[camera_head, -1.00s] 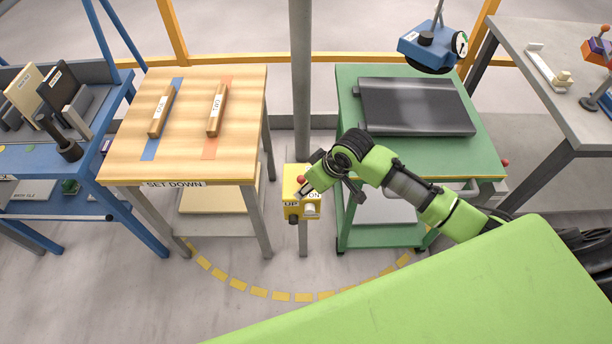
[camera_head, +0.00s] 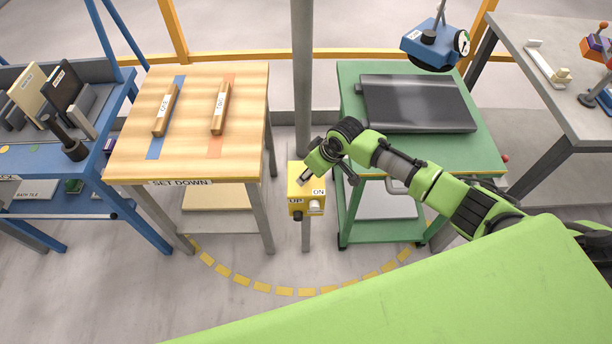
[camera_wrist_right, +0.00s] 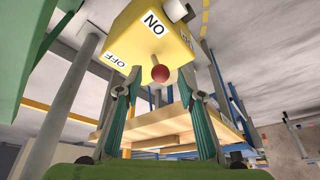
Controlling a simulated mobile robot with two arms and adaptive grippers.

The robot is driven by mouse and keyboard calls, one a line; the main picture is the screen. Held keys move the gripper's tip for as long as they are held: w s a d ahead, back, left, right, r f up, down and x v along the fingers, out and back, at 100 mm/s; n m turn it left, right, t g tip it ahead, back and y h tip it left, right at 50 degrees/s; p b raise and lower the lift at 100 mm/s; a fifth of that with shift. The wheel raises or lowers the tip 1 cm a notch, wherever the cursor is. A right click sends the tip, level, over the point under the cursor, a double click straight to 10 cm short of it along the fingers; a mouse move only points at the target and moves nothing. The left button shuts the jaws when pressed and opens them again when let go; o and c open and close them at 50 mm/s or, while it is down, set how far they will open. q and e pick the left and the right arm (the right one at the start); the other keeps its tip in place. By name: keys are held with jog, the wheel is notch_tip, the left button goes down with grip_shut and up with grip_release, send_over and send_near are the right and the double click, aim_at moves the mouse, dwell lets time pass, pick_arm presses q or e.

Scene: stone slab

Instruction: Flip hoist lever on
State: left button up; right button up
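My right gripper (camera_wrist_right: 160,84) is open, with one finger on each side of the knob and visible gaps between. In the head view my right gripper (camera_head: 304,178) is over the box and hides the knob. My left gripper is not in view.
The wooden SET DOWN table (camera_head: 200,125) is left of the box, with two wooden bars on it. The green table (camera_head: 440,150) with a dark slab (camera_head: 415,105) is close on the right. A grey column (camera_head: 302,80) rises behind the box.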

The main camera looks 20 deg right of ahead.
jog(key=shift+x, duration=1.8)
grip_shut()
jog(key=shift+s+t+p, duration=0.3)
jog(key=shift+s+p, duration=0.1)
jog(key=shift+p, duration=0.3)
jog(key=shift+s+t, duration=0.15)
jog(key=shift+t, duration=0.25)
jog(key=shift+s+a+f+n+t+h+p, duration=0.1)
jog(key=shift+f+n+t+h+p, duration=0.2)
jog(key=shift+t+p, duration=0.25)
grip_release()
